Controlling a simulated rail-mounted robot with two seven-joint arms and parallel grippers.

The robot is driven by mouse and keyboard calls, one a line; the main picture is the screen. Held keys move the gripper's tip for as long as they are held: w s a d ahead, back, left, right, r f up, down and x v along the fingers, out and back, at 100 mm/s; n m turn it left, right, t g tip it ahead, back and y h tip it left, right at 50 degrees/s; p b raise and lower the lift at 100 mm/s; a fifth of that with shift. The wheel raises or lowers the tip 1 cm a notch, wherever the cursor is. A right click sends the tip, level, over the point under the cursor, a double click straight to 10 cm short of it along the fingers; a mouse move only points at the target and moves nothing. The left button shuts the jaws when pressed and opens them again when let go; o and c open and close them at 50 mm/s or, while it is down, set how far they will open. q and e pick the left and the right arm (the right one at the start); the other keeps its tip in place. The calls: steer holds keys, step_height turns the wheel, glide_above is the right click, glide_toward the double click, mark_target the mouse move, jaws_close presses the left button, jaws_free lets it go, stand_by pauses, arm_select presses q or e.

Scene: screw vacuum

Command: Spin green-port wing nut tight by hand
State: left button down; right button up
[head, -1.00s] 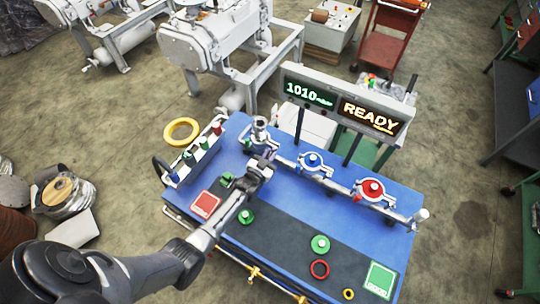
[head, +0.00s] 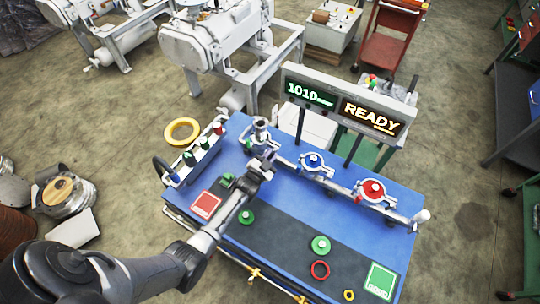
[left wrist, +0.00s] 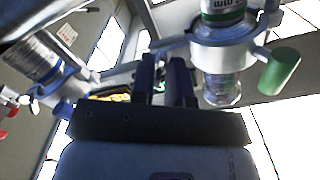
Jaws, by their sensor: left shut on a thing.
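The green port (head: 260,134) stands at the left end of the pipe on the blue bench, with a metal clamp around it. In the left wrist view the port's glass tube with a green band (left wrist: 222,18) passes through the clamp ring (left wrist: 222,50), and a green knob (left wrist: 280,70) sticks out at right. My left gripper (head: 268,152) is at the clamp's near side. Its two dark fingers (left wrist: 166,78) are close together beside the ring, shut on the wing nut, which is mostly hidden between them. My right gripper is in neither view.
The blue-port clamp (head: 312,161) and red-port clamp (head: 371,190) sit farther right along the pipe. A display (head: 342,104) reads 1010 and READY behind.

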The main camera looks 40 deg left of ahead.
arm_select(q)
steer(key=c, duration=1.3)
jaws_free()
steer(key=s+d, duration=0.1)
steer(key=s, duration=0.8)
steer(key=s+d, duration=0.1)
steer(key=s, duration=0.3)
steer(key=shift+s+d, duration=0.3)
